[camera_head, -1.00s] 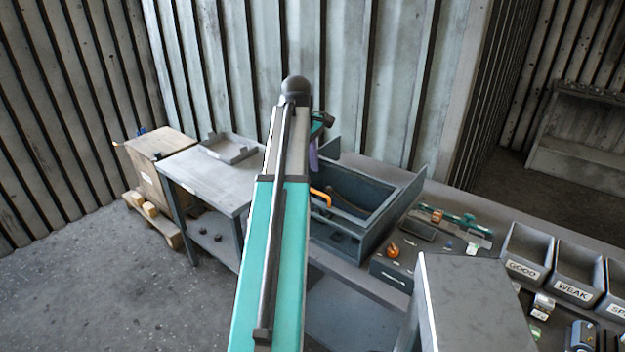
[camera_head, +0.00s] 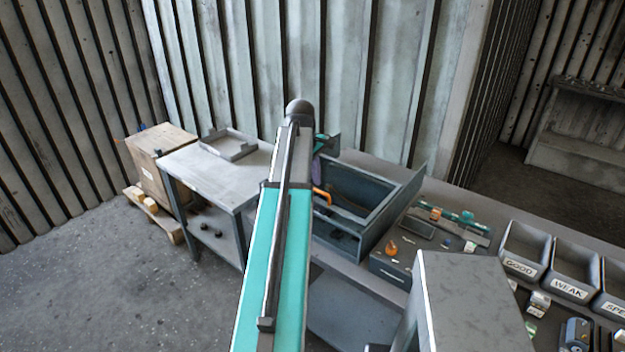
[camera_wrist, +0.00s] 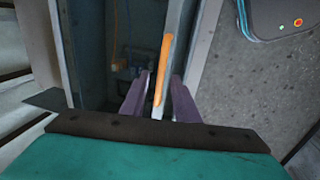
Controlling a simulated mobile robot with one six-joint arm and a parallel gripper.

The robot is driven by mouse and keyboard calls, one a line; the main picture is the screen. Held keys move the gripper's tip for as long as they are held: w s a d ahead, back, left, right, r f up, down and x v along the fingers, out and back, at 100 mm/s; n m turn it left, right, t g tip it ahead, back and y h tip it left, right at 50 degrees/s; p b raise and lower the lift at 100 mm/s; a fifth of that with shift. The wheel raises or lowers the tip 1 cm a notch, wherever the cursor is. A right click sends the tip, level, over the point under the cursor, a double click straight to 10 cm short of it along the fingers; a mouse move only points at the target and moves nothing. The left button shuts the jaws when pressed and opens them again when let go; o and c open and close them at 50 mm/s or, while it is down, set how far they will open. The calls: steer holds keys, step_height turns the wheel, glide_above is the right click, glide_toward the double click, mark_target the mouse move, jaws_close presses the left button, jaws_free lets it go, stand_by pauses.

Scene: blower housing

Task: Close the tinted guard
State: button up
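The blower housing (camera_head: 385,222) is a grey-blue open-topped box on the bench. An orange handle (camera_head: 322,194) shows at its left side, partly behind my arm. In the wrist view the orange handle (camera_wrist: 163,72) runs along a narrow grey strip, which may be the guard's edge. I cannot clearly make out the tinted panel. My gripper (camera_wrist: 161,76) has two purple fingers standing apart, one on each side of the handle's lower part. Gaps seem to show beside the handle, and I cannot tell whether either finger touches it. In the head view my arm hides most of the gripper.
A side table (camera_head: 225,170) with a shallow tray (camera_head: 230,146) stands left of my arm, beside a wooden crate (camera_head: 160,145). Labelled bins (camera_head: 525,250) and a small box with an orange knob (camera_head: 391,247) are on the bench to the right. A grey cabinet (camera_head: 470,300) stands in front.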

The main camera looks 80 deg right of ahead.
jaws_close()
steer(key=shift+w+a, duration=0.5)
steer(key=shift+a, duration=0.35)
steer(key=shift+w+a, duration=0.45)
steer(key=shift+a, duration=0.35)
jaws_free()
steer(key=shift+a, duration=0.15)
steer(key=shift+r, duration=0.1)
